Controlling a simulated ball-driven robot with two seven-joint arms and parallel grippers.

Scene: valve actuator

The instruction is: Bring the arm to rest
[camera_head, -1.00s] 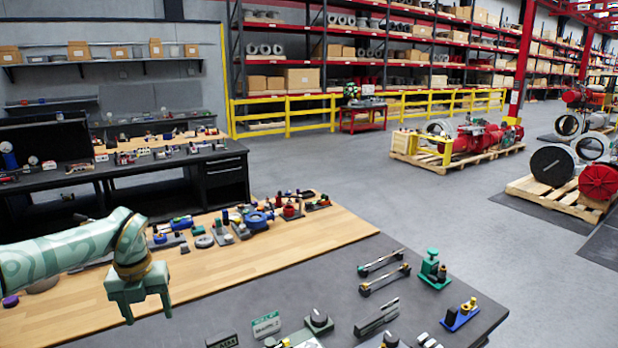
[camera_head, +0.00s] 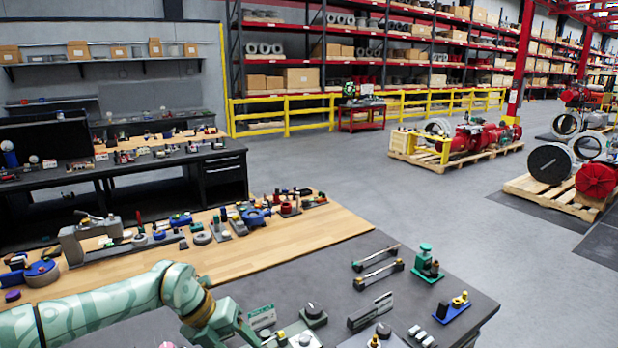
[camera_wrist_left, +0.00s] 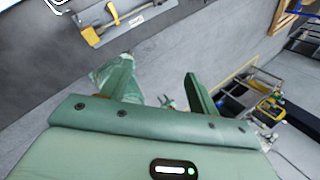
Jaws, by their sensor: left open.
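My left arm comes in from the left along the bottom edge in the head view. Its green left gripper (camera_head: 232,328) is low over the near part of the grey bench top (camera_head: 280,280), in front of several small fittings. The fingers are partly cut off or hard to make out there. In the left wrist view the two green fingers of the left gripper (camera_wrist_left: 160,84) stand well apart, with nothing held between them. My right gripper is in neither view.
Metal bars (camera_head: 375,273) and a green fixture (camera_head: 426,263) lie further right. The wooden bench top (camera_head: 290,238) has a bare strip beyond the arm.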

